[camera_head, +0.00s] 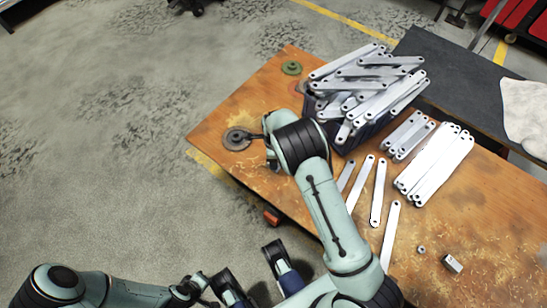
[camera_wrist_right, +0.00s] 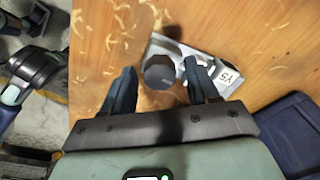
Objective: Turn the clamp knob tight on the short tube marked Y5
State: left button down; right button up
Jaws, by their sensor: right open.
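In the right wrist view a dark, many-sided clamp knob (camera_wrist_right: 160,72) sits on a silver clamp plate (camera_wrist_right: 157,42). A white label reading Y5 (camera_wrist_right: 228,77) is at the plate's right end. My right gripper (camera_wrist_right: 159,72) is open, with the knob in the picture between its two fingers; a gap shows on the left side. The right finger hides part of the fitting, so the short tube is not clearly seen. In the head view my right arm covers the clamp. My left gripper (camera_head: 248,262) is low in the head view, its fingers apart and empty, off the table.
A dark blue bin (camera_head: 345,143) heaped with galvanized brackets (camera_head: 365,85) stands behind my right arm. More brackets (camera_head: 435,165) lie at right. A grey disc (camera_head: 237,138) and green disc (camera_head: 291,67) lie near the table's left edge. A small nut (camera_head: 421,249) and metal block (camera_head: 452,263) lie front right.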

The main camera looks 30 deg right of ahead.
jog(key=n, duration=0.4)
jog(key=shift+n, duration=0.3)
jog(key=n, duration=0.4)
jog(key=n+b, duration=0.1)
jog(key=n, duration=0.8)
jog(key=c, duration=0.9)
jog(key=shift+c, duration=0.2)
